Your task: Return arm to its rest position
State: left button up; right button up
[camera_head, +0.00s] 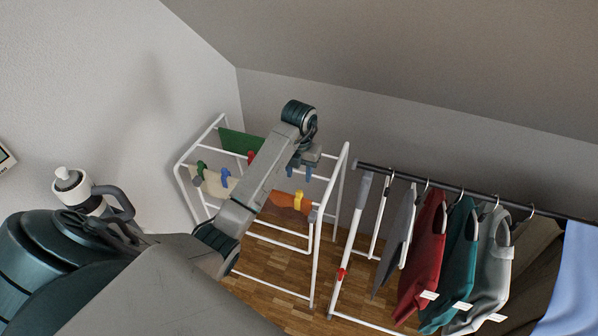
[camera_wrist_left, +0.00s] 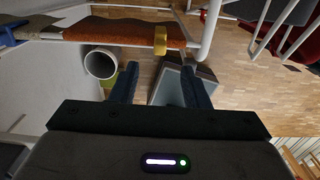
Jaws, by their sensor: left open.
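My left arm reaches out across the head view. My left gripper (camera_head: 299,171) is at its end, with two blue fingers pointing down over the white drying rack (camera_head: 345,160). In the left wrist view the left gripper (camera_wrist_left: 158,88) has its fingers spread wide apart, with nothing between the tips. An orange cloth (camera_head: 284,201) with a yellow clip (camera_head: 299,200) hangs on the rack just below the gripper, apart from it. My right gripper is in neither view.
A green cloth (camera_head: 238,142) hangs on the rack's far side. A clothes rail (camera_head: 450,187) with several hanging garments, among them a red one (camera_head: 424,245), stands to the right. Walls close in behind. A white round container (camera_wrist_left: 100,62) shows beyond the fingers. Wooden floor lies below.

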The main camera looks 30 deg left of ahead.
pick_arm(q)
notch_tip(320, 180, up, 2)
jog(key=shift+r+p, duration=0.15)
jog(key=shift+p, duration=0.5)
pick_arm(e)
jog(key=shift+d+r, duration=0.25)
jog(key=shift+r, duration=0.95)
